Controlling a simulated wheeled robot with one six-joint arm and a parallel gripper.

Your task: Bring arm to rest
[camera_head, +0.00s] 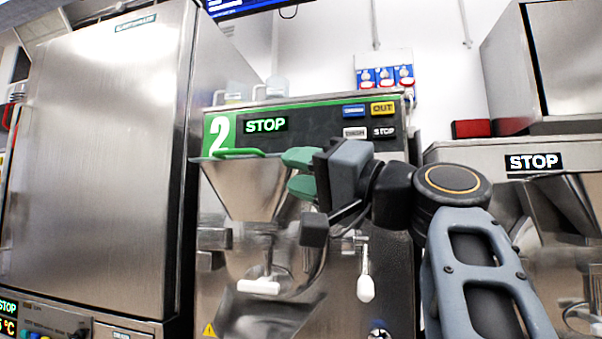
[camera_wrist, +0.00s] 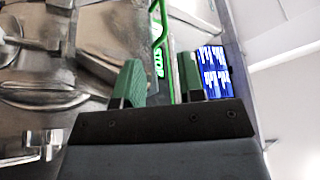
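My arm (camera_head: 484,262) reaches up from the lower right of the head view and bends left in front of the batch freezer marked 2 (camera_head: 340,116). My gripper (camera_head: 288,171) points left, with its two green fingers apart and nothing between them. It is in front of the machine, to the right of the green handle (camera_head: 238,152) above the steel hopper (camera_head: 240,187). In the wrist view, the two fingers of my gripper (camera_wrist: 158,66) are also apart. The green handle (camera_wrist: 160,25) shows beyond the gap between them. I cannot tell the exact distance to it.
A tall steel cabinet (camera_head: 95,150) stands at the left. Another machine showing STOP (camera_head: 533,162) is at the right, close to my arm. A white-handled lever (camera_head: 364,287) and a white-tipped spout part (camera_head: 259,286) are below my gripper.

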